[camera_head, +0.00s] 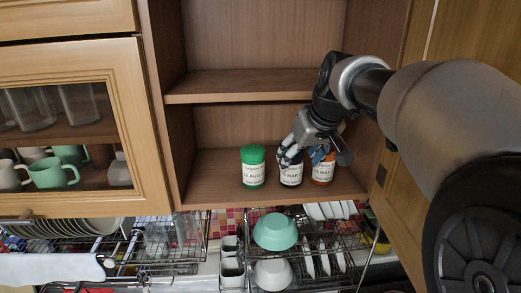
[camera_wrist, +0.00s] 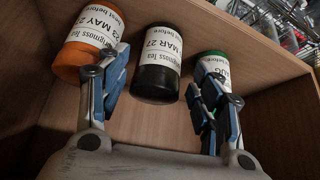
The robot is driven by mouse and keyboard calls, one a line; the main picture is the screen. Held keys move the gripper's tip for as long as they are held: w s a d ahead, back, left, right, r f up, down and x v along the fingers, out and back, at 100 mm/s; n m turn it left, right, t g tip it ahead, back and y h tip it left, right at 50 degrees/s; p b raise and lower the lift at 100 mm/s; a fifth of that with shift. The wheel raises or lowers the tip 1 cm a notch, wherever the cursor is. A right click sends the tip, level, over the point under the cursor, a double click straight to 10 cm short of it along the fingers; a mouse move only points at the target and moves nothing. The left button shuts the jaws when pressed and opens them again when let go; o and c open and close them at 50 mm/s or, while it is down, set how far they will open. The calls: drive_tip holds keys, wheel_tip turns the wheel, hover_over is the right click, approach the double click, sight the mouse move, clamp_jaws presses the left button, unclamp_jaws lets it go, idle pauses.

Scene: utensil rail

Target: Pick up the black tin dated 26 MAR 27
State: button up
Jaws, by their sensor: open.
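The black tin (camera_head: 291,172) stands on the lower cupboard shelf between a green tin and an orange tin. In the wrist view the black tin (camera_wrist: 156,72) is at top middle, its white label reading "MAR 27" with the day cut off. My gripper (camera_head: 305,157) is in front of the tins, partly covering the black and orange ones. In the wrist view my gripper (camera_wrist: 160,85) is open, one finger to each side of the black tin. Its fingers look apart from the tin, and nothing is between them but that tin beyond.
The green tin (camera_head: 253,167) stands left of the black one, and the orange tin (camera_head: 323,170) stands close on its right. The upper shelf board (camera_head: 240,86) is above. A dish rack with a mint bowl (camera_head: 275,232) is below.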

sight(293, 178)
drive_tip(key=x, duration=0.4)
drive_tip(key=w+x, duration=0.1)
drive_tip(key=x, duration=0.1)
drive_tip(key=shift+a+r, duration=0.15)
drive_tip(key=shift+r, duration=0.25)
drive_tip(key=shift+r, duration=0.1)
drive_tip(key=c, duration=0.9)
